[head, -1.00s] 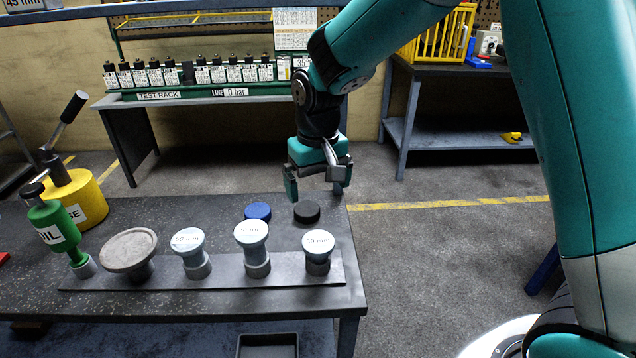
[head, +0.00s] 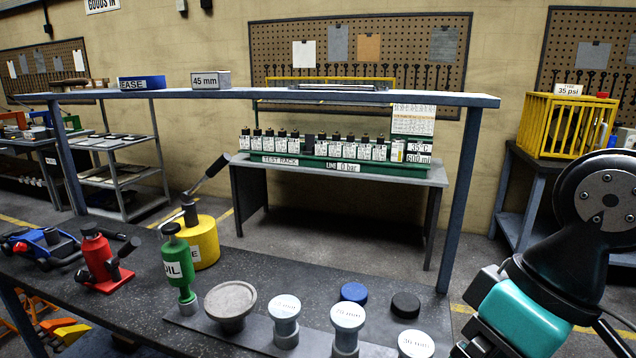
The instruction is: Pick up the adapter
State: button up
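Several pale round-topped adapters stand in a row on a dark plate at the front of the bench. In the head view these are a wide grey saucer-topped one (head: 231,302), a labelled one (head: 285,318) with a pale blue-white top, another labelled one (head: 347,322), and a rightmost labelled one (head: 416,344) cut by the lower edge. My gripper (head: 478,344) is at the lower right, just right of the rightmost adapter in the picture. Its fingertips are out of frame or hidden, so its opening and any contact do not show.
A blue disc (head: 354,292) and a black disc (head: 405,304) lie behind the adapters. An overhead shelf (head: 270,98) spans the bench; the test rack (head: 330,150) stands behind.

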aim_at(284, 309)
jog(key=u, duration=2.4)
jog(key=i, duration=0.95)
jog(key=z, duration=1.35)
